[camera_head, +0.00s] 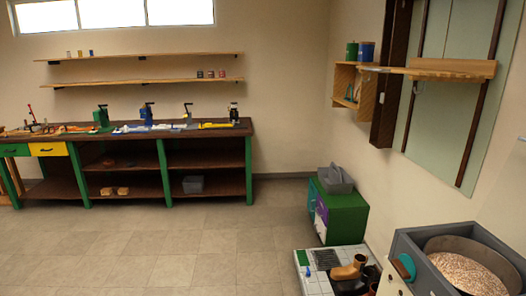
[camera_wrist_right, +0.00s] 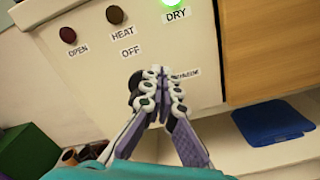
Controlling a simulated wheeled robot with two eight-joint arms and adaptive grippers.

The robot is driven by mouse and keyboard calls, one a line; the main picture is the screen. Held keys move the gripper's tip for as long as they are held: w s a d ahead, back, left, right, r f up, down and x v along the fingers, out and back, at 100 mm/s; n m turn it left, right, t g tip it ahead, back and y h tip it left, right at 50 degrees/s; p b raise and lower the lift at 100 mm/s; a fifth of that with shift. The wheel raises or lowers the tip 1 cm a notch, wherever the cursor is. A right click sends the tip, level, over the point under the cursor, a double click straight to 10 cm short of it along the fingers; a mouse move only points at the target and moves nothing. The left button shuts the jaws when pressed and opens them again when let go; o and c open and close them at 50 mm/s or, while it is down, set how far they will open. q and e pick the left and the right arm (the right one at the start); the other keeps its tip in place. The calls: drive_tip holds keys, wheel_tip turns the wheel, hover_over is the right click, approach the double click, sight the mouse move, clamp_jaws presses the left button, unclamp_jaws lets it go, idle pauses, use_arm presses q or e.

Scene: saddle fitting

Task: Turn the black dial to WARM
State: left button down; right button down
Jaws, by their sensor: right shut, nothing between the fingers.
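The black dial (camera_wrist_right: 134,81) shows in the right wrist view on a cream panel (camera_wrist_right: 205,50), mostly hidden behind my fingers. My right gripper (camera_wrist_right: 158,74) is shut and empty, its fingertips in front of or against the dial; I cannot tell whether they touch. Printed labels read OFF (camera_wrist_right: 130,51) above the dial and WARM or similar (camera_wrist_right: 185,73) to its right, partly covered. The dial's pointer is hidden, so its setting cannot be read. My left gripper is not in view.
Above are labels OPEN, HEAT and DRY; the green light (camera_wrist_right: 171,2) by DRY is lit, two round lamps (camera_wrist_right: 113,15) are dark. A blue flat object (camera_wrist_right: 272,122) lies below right. A grey-rimmed bin (camera_head: 410,240) holds granules.

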drive_tip(key=shift+s, duration=0.1)
drive_tip(key=a, duration=0.6)
drive_tip(key=shift+s+r, duration=0.2)
drive_tip(key=shift+s, duration=0.2)
drive_tip(key=w+d+r, duration=0.1)
drive_tip(key=w+d, duration=0.2)
drive_tip(key=d, duration=0.3)
idle(0.8)
